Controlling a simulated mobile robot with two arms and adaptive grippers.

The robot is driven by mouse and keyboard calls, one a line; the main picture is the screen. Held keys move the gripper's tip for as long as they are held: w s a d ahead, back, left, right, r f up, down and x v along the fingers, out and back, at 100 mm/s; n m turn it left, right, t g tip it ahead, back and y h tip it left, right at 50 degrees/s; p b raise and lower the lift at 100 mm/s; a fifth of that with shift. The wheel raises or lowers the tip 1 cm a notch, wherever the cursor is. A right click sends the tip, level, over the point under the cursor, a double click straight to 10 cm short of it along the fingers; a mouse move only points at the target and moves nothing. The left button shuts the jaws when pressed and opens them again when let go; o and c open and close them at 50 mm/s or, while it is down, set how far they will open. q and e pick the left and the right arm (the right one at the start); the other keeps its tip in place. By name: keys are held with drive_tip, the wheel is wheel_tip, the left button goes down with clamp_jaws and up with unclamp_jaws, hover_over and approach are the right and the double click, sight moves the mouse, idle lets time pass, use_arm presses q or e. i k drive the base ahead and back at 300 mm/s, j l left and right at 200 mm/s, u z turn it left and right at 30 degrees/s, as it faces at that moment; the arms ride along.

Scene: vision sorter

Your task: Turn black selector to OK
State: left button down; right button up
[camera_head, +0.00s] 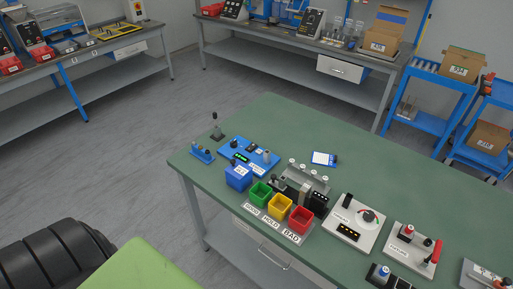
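A grey sorter unit (305,179) with several white-topped posts stands on the green table (370,180). A black block (320,201) sits at its right end, and dark parts (279,184) show at its left. I cannot make out which small dark part is the black selector, nor an OK mark. In front of it are the green bin (260,194), yellow bin (279,206) and red bin (301,219), behind labels reading GOOD, HOLD and BAD. Neither of my grippers shows in this view.
A blue bin (238,177) and a blue fixture (264,163) stand left of the sorter. A white dial panel (345,232) and a panel with a red lever (407,252) stand to its right. A phone-like device (324,159) lies behind. Bare table lies at the back.

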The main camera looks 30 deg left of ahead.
sight(233, 143)
drive_tip(key=u, duration=1.3)
